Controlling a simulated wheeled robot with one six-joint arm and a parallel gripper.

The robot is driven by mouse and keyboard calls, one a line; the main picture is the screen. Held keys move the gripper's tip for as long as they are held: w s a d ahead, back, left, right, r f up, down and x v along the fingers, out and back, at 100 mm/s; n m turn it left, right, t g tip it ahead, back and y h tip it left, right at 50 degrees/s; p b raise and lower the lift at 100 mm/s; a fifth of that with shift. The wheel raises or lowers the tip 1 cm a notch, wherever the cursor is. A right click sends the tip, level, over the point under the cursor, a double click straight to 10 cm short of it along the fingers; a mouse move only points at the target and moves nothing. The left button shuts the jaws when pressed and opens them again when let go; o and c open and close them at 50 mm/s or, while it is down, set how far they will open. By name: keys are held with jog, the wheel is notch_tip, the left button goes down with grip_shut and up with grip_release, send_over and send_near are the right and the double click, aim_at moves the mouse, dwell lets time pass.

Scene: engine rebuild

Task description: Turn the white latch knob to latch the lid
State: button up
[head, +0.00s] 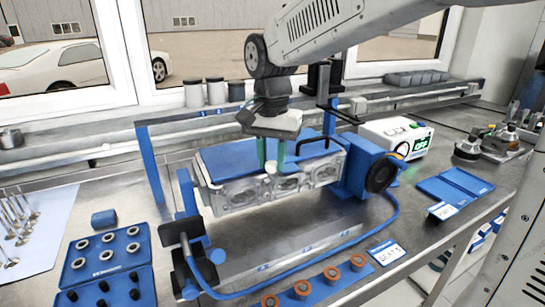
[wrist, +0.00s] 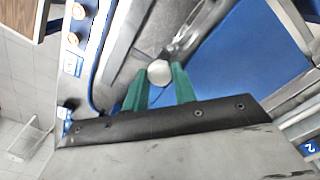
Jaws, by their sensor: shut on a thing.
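My gripper (head: 272,168) reaches down at the front edge of the blue lid (head: 225,158), which lies on top of the grey metal engine block (head: 240,193). In the wrist view the round white latch knob (wrist: 159,71) sits between the tips of my green fingers. The fingers are shut on it. The blue lid also shows in the wrist view (wrist: 250,60), to the right of the knob.
A blue stand with a round dark hub (head: 381,174) holds the block's right end. A green-lit device (head: 397,134) stands behind it. A blue tray of rings (head: 108,262) is at the front left. A blue hose (head: 345,240) and a row of copper-coloured rings (head: 331,274) lie in front.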

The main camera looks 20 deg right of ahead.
aim_at(271, 163)
jog(key=shift+n, duration=0.4)
jog(key=n, duration=0.3)
jog(key=shift+n, duration=0.4)
jog(key=n, duration=0.4)
jog(key=shift+n, duration=0.3)
jog(key=n, duration=0.8)
jog(key=shift+n, duration=0.5)
jog(key=o, duration=1)
jog(key=shift+r, duration=0.1)
notch_tip(271, 163, up, 8)
jog(key=shift+s+f, duration=0.1)
jog(key=shift+f, duration=0.05)
